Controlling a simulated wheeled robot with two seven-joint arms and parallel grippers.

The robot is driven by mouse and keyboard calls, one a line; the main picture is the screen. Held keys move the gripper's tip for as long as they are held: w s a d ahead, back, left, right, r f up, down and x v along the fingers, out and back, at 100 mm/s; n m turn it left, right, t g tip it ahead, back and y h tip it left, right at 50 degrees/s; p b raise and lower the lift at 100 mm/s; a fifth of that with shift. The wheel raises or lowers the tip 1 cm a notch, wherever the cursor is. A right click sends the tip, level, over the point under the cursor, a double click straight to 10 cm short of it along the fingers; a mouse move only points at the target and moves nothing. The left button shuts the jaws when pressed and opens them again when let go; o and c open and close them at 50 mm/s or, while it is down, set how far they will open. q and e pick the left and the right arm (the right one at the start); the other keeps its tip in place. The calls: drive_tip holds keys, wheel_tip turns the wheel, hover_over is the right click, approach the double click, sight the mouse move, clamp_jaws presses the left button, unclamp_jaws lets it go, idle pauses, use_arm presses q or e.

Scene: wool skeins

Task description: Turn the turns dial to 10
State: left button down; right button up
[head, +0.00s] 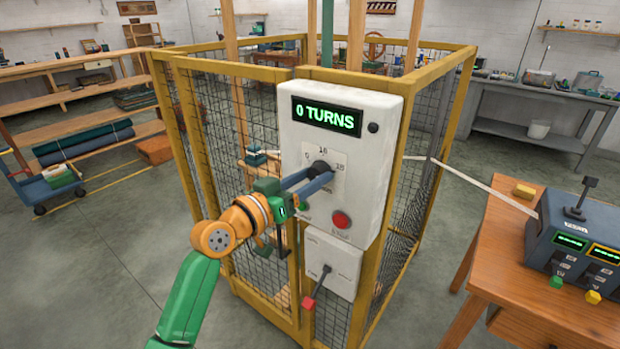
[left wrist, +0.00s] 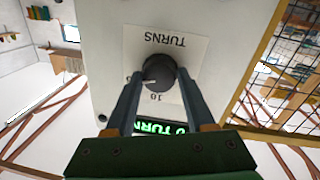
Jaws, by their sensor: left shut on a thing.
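The turns dial (head: 319,166) is a black round knob on a white control panel (head: 380,110). Printed numbers surround it, with one mark above and others at its sides. A green-lit display (head: 327,116) above it reads "0 TURNS". My left gripper (head: 322,174) is at the knob, its two dark fingers closed on it from either side. In the left wrist view the panel appears upside down, and the knob (left wrist: 158,68) sits between the fingertips. A pale mark on the knob points left there. My right gripper is not in view.
Below the dial are a red button (head: 341,219) and a lever with a red grip (head: 309,303). A yellow-framed mesh cage (head: 440,120) stands behind the panel. A wooden table (head: 540,300) with a blue control box (head: 578,235) is at right.

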use_arm(q)
drive_tip(key=n+p, duration=0.1)
drive_tip(key=n, duration=0.2)
drive_tip(key=n+p, duration=0.1)
drive_tip(key=n, duration=0.3)
drive_tip(key=n+t+p, duration=0.1)
drive_tip(key=n+p, duration=0.1)
drive_tip(key=n, duration=0.2)
drive_tip(key=shift+f+n+p, duration=0.1)
drive_tip(key=shift+n+p, duration=0.3)
drive_tip(key=shift+n, duration=1.4)
drive_tip(key=shift+c, duration=1.3)
unclamp_jaws()
drive_tip(key=shift+s+f, duration=0.1)
